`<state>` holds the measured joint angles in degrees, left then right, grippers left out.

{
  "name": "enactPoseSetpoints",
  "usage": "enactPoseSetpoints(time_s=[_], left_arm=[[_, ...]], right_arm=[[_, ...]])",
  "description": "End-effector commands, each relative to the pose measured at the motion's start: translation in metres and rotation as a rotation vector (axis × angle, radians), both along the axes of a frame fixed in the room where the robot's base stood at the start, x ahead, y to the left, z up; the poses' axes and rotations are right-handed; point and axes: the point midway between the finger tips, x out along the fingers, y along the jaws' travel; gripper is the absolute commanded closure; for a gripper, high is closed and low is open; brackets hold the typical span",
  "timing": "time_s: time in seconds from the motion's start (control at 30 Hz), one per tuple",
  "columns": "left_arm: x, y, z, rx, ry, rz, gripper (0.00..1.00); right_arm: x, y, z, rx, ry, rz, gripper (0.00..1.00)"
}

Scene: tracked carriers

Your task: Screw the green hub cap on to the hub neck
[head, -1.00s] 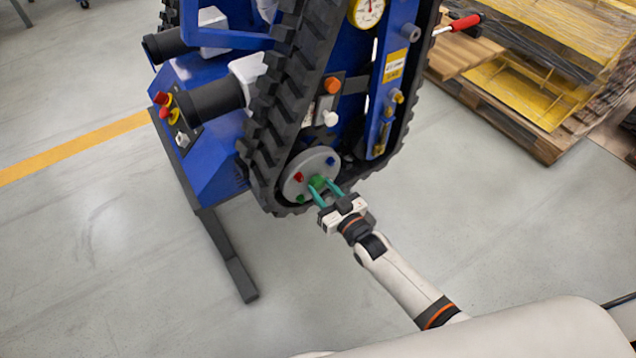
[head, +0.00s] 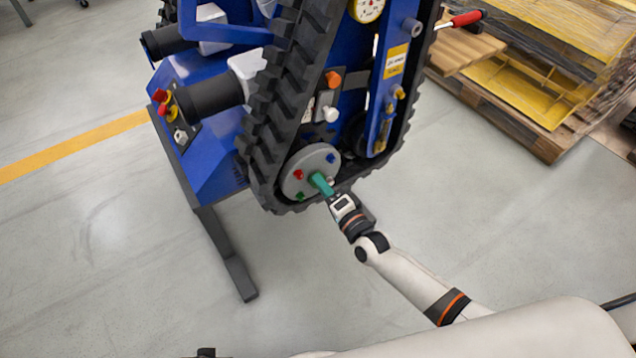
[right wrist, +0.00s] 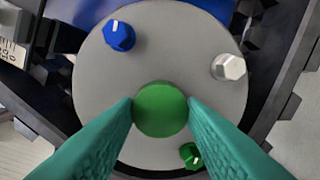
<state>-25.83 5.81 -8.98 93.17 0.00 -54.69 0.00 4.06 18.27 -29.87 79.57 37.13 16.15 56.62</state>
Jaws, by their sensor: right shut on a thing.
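The green hub cap (right wrist: 160,109) is round and sits at the middle of the grey hub disc (right wrist: 120,75) in the right wrist view. My right gripper (head: 321,184) is shut on the cap, with one teal finger on each side of it. The cap covers the hub neck, so I cannot tell how far it is down on it. In the head view the fingers hide most of the cap, and the grey disc (head: 322,157) shows around them. My left gripper is not in view.
Small knobs stand on the disc around the cap: blue (right wrist: 119,36), white (right wrist: 228,67), small green (right wrist: 190,155) and red (head: 298,175). The black track (head: 272,130) runs close around the disc. Pallets (head: 500,105) stand at the right. The floor in front is clear.

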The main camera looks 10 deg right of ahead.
Motion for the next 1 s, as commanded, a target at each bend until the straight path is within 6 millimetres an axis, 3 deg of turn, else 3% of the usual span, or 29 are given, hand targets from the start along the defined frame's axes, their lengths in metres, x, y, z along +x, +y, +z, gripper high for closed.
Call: enactPoseSetpoints(time_s=[0.1,0.3,0.67,1.0], left_arm=[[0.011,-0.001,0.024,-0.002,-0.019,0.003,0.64],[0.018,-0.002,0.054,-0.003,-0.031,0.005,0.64],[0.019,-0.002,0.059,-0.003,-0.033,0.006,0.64],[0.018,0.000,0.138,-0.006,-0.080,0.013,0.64]], right_arm=[[0.000,0.000,-0.003,0.194,0.069,0.000,0.82],[0.000,0.000,-0.001,0.367,0.132,0.000,0.82],[0.000,0.000,-0.001,0.402,0.145,-0.001,0.82],[0.000,0.000,-0.004,0.812,0.293,0.000,0.82]])
